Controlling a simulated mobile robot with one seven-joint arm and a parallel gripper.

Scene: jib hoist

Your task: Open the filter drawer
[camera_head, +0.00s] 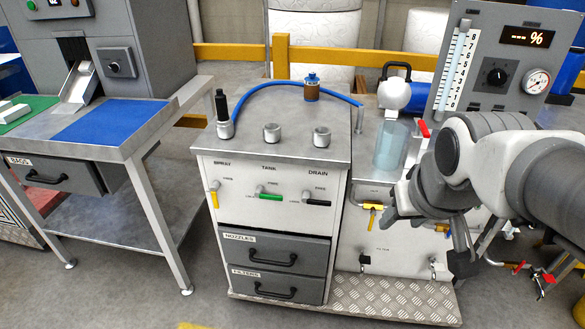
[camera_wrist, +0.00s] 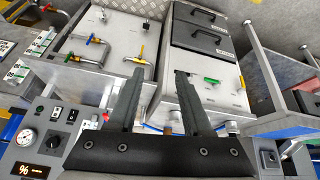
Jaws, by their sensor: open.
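The filter drawer (camera_head: 276,287), labelled FILTERS, is the lower grey drawer in the white cabinet. It looks shut and has a black bow handle (camera_head: 275,292). The drawer above it (camera_head: 275,253) is labelled NOZZLES and also looks shut. In the wrist view the cabinet appears upside down, with the filter drawer (camera_wrist: 197,18) at the top and the nozzle drawer (camera_wrist: 203,38) below it in the picture. My gripper (camera_wrist: 160,72) is open and empty. In the head view it is right of the cabinet, above drawer height and clear of both handles.
Coloured valve levers and pipes fill the panel right of the drawers (camera_head: 374,210). A tread-plate step (camera_head: 380,297) juts out below. A steel table (camera_head: 105,125) with a shut BAGS drawer (camera_head: 55,176) stands left. The floor before the drawers is open.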

